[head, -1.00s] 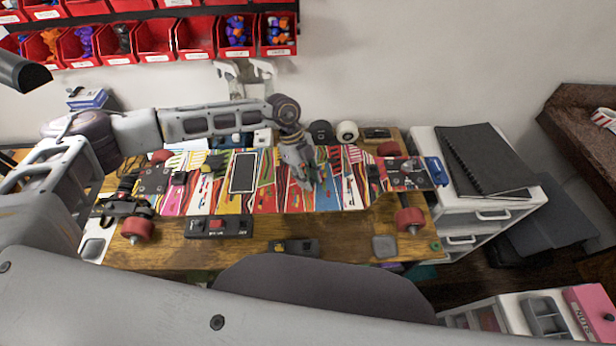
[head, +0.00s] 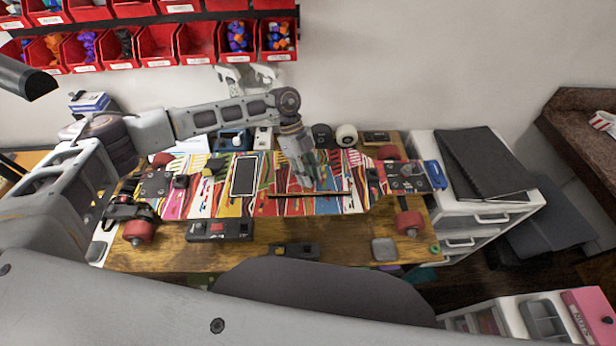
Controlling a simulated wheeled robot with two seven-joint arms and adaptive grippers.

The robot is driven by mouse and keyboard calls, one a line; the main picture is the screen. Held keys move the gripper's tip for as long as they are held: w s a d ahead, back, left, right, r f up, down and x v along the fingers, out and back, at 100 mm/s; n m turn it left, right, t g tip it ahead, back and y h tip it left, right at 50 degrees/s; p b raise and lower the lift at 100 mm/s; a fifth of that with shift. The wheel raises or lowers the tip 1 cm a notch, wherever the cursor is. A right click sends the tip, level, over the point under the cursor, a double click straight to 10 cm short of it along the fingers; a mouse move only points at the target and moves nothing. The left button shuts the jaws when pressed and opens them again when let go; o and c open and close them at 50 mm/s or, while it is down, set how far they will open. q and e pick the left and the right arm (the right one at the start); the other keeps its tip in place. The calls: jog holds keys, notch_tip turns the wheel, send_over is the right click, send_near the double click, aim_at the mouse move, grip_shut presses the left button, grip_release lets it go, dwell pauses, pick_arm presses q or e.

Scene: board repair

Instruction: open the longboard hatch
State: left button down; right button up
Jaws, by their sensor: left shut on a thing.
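The longboard (head: 222,203) lies across the workbench with its colourful striped deck facing up. The hatch (head: 328,183) is a panel in the right half of the deck, in the same stripes. A long dark gap shows along its front edge, so it looks slightly raised. My left gripper (head: 304,179) reaches down onto the hatch from behind and is shut on it; the fingers hide the exact grip. My right gripper is not in view.
Red wheels (head: 138,231) stick out at the longboard's ends. A black box with a red button (head: 218,229) and a small dark device (head: 294,250) lie in front of it. Spare wheels (head: 346,137) stand behind. A white drawer unit (head: 470,215) is at the right.

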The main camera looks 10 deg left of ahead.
pick_arm(q)
jog(key=shift+w+a+r+g+h, duration=0.1)
jog(key=shift+w+r+g+h, duration=0.2)
jog(key=shift+w+r+g, duration=0.5)
jog(key=shift+w+a+r+n+g+h+b, duration=0.2)
jog(key=shift+w+r+g+b, duration=0.3)
jog(key=shift+g, duration=0.2)
jog(key=shift+w+a+r+n+g+h+b, duration=0.1)
jog(key=shift+w+r+n+g+b, duration=0.1)
jog(key=shift+w+r+g+b, duration=0.4)
jog(key=shift+s, duration=0.15)
jog(key=c, duration=1.2)
grip_release()
jog(key=shift+r, duration=4.95)
